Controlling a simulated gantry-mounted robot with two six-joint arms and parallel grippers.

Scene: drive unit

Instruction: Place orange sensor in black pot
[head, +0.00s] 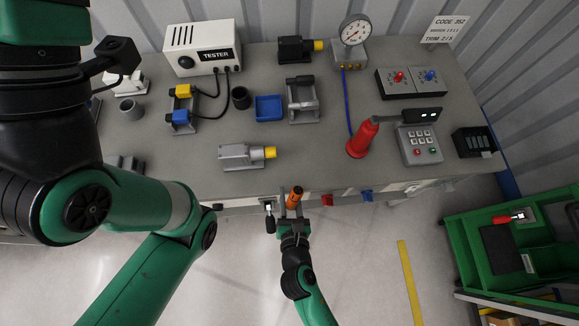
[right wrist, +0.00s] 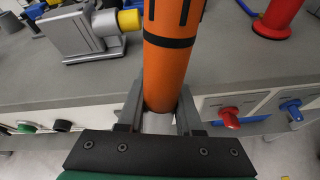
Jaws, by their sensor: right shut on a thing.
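My right gripper (head: 291,215) is shut on the orange sensor (head: 295,196), in front of the bench's near edge. The right wrist view shows the orange cylinder (right wrist: 165,75) with black bands, its lower end between the two grey fingers (right wrist: 160,118). It stands up from the jaws, and its upper end is cut off there. A black pot (head: 240,97) stands on the bench beside the blue tray, apart from the sensor. Its inside is hard to make out. My left arm fills the left side of the head view; its fingers do not show.
A grey pot (head: 131,109) stands farther left. A blue tray (head: 269,108), a grey fixture (head: 304,100) and a grey motor with yellow end (head: 246,155) are near the black pot. A red cone-shaped thing (head: 363,138) stands right. The bench front-middle is clear.

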